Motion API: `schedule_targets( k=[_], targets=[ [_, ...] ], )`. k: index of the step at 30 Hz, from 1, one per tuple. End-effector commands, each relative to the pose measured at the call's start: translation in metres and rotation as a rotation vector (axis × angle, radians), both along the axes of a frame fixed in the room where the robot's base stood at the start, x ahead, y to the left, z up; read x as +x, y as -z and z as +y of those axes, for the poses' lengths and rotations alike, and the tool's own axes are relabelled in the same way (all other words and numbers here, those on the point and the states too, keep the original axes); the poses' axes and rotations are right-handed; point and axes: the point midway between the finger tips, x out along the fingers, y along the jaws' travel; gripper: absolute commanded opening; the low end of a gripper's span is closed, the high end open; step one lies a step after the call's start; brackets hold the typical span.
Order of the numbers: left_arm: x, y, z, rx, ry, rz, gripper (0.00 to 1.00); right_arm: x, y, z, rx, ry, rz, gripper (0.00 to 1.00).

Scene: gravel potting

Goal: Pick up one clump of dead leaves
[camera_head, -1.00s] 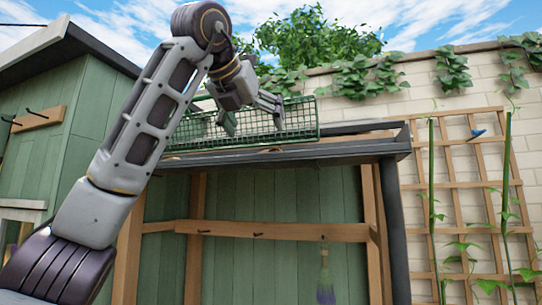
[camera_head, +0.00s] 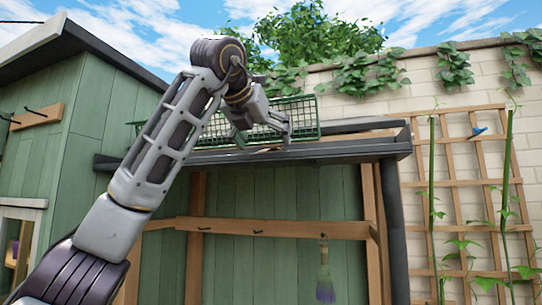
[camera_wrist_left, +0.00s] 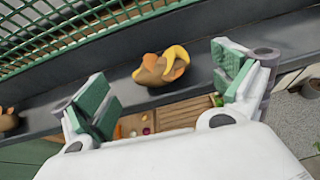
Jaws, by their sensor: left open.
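A clump of dead leaves (camera_wrist_left: 160,68), brown with a yellow-orange curl, sits in the dark gutter (camera_wrist_left: 200,62) in the left wrist view. A second brown clump (camera_wrist_left: 8,120) lies farther along the gutter at the left edge of that view. My left gripper (camera_wrist_left: 163,76) is open and empty, its green-padded fingers apart on either side of the nearer clump in the picture. Contact cannot be told. In the head view my left gripper (camera_head: 279,128) is at the shelter's roof edge, in front of the green wire mesh. The clumps cannot be made out there. My right gripper is not in view.
A green wire mesh basket or guard (camera_head: 302,107) stands behind the gutter (camera_head: 345,148). Below are wooden posts and a rail with a hanging brush (camera_head: 325,278). A trellis (camera_head: 465,190) with climbing plants stands at right against a pale wall.

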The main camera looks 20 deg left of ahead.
Motion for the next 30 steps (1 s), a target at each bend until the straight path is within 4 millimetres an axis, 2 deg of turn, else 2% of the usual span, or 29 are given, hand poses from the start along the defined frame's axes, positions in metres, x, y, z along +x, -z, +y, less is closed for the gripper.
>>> schedule_targets(
  k=[15, 30],
  targets=[
    [0.045, 0.018, -0.004, -0.001, 0.001, 0.001, 0.96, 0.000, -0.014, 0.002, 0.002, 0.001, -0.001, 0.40],
    [0.048, 0.020, -0.004, 0.000, 0.000, 0.000, 0.96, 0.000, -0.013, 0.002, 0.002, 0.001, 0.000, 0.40]
  ],
)
